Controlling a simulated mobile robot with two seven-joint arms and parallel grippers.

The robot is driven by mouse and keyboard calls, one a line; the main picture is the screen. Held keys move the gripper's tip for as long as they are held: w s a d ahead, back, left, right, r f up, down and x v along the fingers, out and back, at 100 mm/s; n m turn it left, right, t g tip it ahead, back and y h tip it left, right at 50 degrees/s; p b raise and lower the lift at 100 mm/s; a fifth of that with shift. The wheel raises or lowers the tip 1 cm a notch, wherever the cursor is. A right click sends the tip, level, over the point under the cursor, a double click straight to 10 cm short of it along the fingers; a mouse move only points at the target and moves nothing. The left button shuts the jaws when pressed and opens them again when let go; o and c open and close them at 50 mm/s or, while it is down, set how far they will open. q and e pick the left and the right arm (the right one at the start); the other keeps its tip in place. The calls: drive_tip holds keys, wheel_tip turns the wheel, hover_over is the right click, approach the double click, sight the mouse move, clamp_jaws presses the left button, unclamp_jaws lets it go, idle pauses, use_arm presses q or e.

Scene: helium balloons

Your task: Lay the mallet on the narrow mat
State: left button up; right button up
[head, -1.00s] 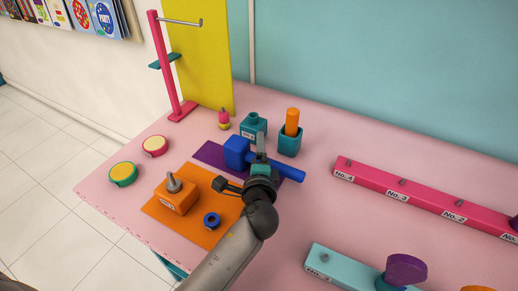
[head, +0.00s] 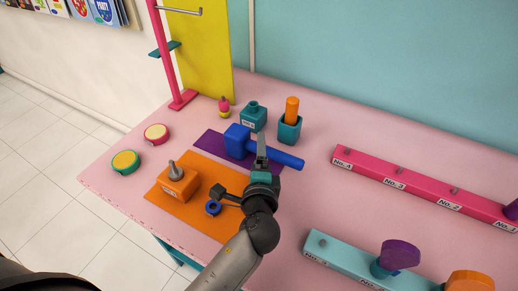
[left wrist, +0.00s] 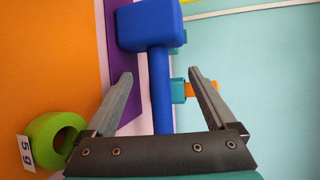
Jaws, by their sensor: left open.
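The blue mallet (head: 239,139) lies at the narrow purple mat (head: 211,141), its head over the mat and its handle pointing right, past the mat's right part. I cannot tell how fully it rests on the mat. My left gripper (head: 261,138) is open at the handle, its fingers hiding part of it. In the left wrist view, the mallet's handle (left wrist: 162,90) runs between the open fingers (left wrist: 160,78) with clear gaps on both sides. The purple mat (left wrist: 122,90) shows left of the handle. My right gripper is not in view.
Left of the arm are an orange mat (head: 158,196), an orange block (head: 178,184) and a blue ring (head: 213,208). Pink (head: 425,187) and light-blue (head: 345,262) rails lie right.

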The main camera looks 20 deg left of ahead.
use_arm(q)
drive_tip(key=shift+v, duration=1.5)
